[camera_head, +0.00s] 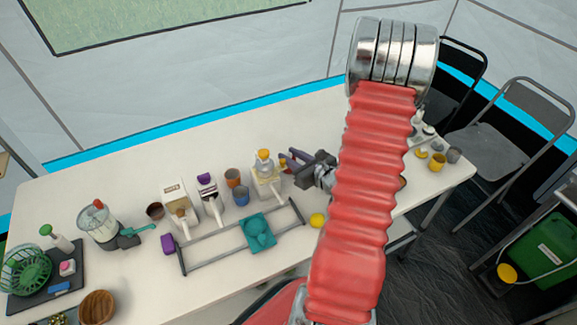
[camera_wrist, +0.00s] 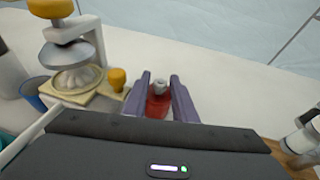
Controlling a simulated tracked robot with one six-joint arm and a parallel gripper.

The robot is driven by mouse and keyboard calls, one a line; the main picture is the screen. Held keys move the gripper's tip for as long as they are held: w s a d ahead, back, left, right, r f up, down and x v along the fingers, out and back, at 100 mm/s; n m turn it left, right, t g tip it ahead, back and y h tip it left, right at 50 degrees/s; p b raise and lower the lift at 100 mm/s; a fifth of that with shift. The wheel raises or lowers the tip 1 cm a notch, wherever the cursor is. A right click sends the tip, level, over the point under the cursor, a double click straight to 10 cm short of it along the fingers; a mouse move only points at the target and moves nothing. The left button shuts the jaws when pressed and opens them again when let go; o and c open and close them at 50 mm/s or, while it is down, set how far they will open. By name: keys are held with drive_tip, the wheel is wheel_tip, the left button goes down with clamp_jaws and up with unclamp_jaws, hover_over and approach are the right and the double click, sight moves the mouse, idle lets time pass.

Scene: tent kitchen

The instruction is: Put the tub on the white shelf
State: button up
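My gripper (camera_head: 296,160) is over the back half of the white table, to the right of the juicer. In the wrist view its two purple fingers (camera_wrist: 160,95) stand apart on either side of a small red container (camera_wrist: 157,104) with a grey top. The red container fills most of the gap; I cannot tell whether the fingers press on it, or whether it is the tub. No other thing is clearly the tub. I cannot make out a white shelf in either view.
A juicer (camera_head: 265,176) with a yellow top stands just left of my gripper; it also shows in the wrist view (camera_wrist: 74,70). Cups, dispensers and a blender (camera_head: 98,222) stand further left. A yellow ball (camera_head: 318,220) lies near the front edge. The back of the table is clear.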

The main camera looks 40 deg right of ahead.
drive_tip(key=shift+x, duration=2.6)
drive_tip(key=shift+f, duration=0.1)
drive_tip(key=shift+c, duration=0.3)
clamp_jaws()
